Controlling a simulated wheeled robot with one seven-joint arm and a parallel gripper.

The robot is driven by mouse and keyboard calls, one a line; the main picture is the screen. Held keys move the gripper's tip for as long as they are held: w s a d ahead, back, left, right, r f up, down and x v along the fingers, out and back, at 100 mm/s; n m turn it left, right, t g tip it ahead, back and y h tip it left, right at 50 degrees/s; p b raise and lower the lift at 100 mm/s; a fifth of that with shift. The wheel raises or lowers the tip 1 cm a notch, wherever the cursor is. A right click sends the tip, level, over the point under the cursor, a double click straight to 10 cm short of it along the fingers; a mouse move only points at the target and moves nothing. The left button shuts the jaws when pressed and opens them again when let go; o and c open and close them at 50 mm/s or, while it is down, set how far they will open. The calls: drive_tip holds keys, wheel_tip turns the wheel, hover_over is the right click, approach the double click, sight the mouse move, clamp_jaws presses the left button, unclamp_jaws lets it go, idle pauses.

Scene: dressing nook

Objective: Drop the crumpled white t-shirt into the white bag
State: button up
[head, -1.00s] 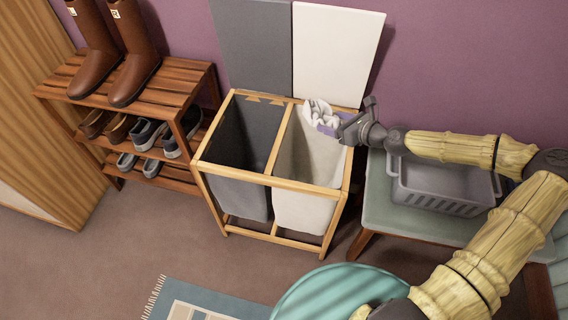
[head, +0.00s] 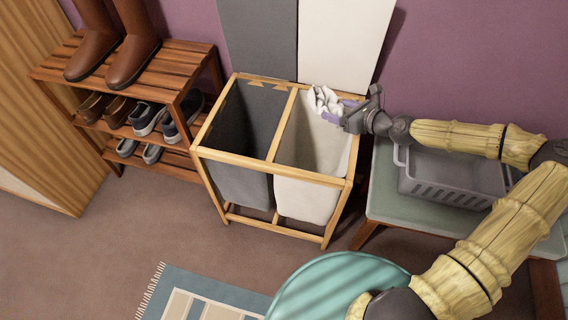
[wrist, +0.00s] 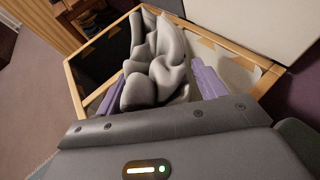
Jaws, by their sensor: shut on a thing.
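The crumpled white t-shirt (head: 322,101) is held in my gripper (head: 337,112) over the upper right part of the white bag (head: 309,195). In the wrist view the t-shirt (wrist: 155,62) looks grey and bunched between the two purple fingers of my gripper (wrist: 160,88), which is shut on it. The white bag hangs in the right half of a wooden frame, open at the top. In the wrist view, part of the white bag's inside (wrist: 232,75) shows beside the right finger. How far the t-shirt is above the rim is hard to tell.
A dark grey bag (head: 240,180) hangs in the left half of the wooden frame (head: 265,162). Grey and white lids (head: 345,40) stand raised behind. A grey basket (head: 455,178) sits on a bench at right. A shoe rack (head: 125,85) is at left.

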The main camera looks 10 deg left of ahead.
drive_tip(key=shift+f+b, duration=1.75)
drive_tip(key=shift+b, duration=0.05)
drive_tip(key=o, duration=1.2)
drive_tip(key=shift+c, duration=0.2)
drive_tip(key=shift+d, duration=0.1)
drive_tip(key=p+v, duration=0.4)
drive_tip(key=v, duration=1.3)
drive_tip(key=shift+r, duration=0.2)
drive_tip(key=shift+s+d, duration=0.1)
drive_tip(key=shift+s, duration=0.1)
